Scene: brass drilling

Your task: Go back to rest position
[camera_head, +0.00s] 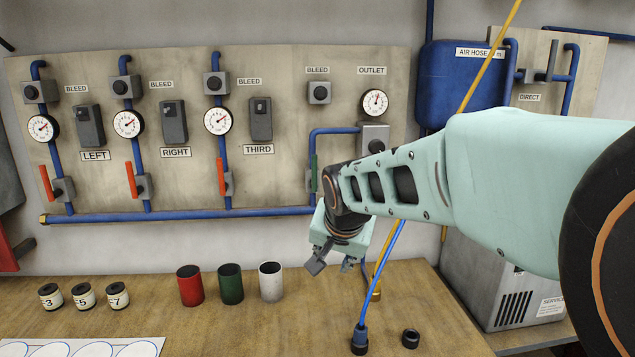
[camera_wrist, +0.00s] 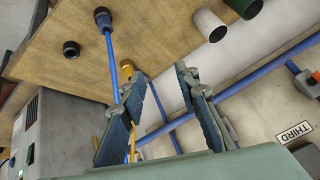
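My gripper (camera_head: 331,262) hangs at the end of my pale green arm, above the back of the wooden bench (camera_head: 320,325), to the right of the white cup (camera_head: 270,282). In the wrist view its two fingers (camera_wrist: 160,105) stand apart with nothing between them. A blue hose (camera_head: 382,270) rises from a dark fitting (camera_head: 360,340) on the bench and passes close by the gripper; I cannot tell whether they touch. A yellow hose (camera_head: 487,58) hangs behind my arm.
A red cup (camera_head: 190,286) and a green cup (camera_head: 230,284) stand left of the white one. A loose black ring (camera_head: 410,338) lies at right. The panel (camera_head: 280,110) with gauges, valves and blue pipes is behind. A blue tank (camera_head: 460,85) hangs at right.

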